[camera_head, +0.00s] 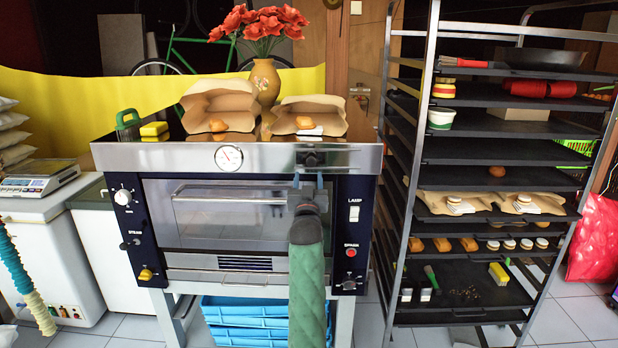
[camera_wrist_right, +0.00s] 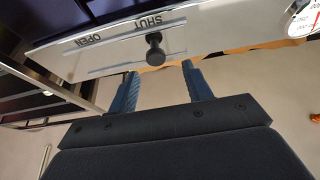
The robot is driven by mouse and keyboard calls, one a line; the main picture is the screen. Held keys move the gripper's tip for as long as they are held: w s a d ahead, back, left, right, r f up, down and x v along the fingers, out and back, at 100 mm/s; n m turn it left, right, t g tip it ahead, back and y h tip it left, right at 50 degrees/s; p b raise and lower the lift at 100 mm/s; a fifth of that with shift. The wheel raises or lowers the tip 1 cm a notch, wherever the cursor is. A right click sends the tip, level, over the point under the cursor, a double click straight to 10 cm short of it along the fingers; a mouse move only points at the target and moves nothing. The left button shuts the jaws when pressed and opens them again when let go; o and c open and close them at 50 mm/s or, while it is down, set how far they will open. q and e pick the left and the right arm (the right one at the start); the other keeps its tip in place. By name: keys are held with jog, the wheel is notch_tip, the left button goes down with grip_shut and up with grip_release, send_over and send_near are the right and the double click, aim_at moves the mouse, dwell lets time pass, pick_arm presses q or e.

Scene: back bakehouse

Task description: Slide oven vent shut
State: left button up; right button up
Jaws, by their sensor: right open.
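The oven (camera_head: 240,215) stands in the middle, with a steel hood front that carries a round dial (camera_head: 228,157). The vent's dark knob (camera_head: 311,158) sits on the right part of this front. In the right wrist view the knob (camera_wrist_right: 155,48) stands on a slotted strip (camera_wrist_right: 112,66) by the words SHUT and OPEN. My right gripper (camera_head: 309,181) is just below the knob. In the right wrist view its two fingers (camera_wrist_right: 160,72) are apart, one to each side of the knob's line, with nothing between them. Whether they touch the knob is unclear. My left gripper is out of view.
A tall rack (camera_head: 430,160) with bread and tools on its shelves stands close to the right of the oven. Paper bags (camera_head: 222,105) and a flower vase (camera_head: 265,80) stand on top of the oven. Blue crates (camera_head: 245,318) are below it.

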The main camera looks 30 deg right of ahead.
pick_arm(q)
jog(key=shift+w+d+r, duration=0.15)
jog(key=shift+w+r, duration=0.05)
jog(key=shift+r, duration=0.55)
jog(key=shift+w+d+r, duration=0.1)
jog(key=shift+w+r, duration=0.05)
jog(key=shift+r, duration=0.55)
pick_arm(e)
jog(key=shift+v, duration=1)
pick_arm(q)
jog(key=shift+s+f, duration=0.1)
pick_arm(e)
jog(key=shift+w, duration=0.1)
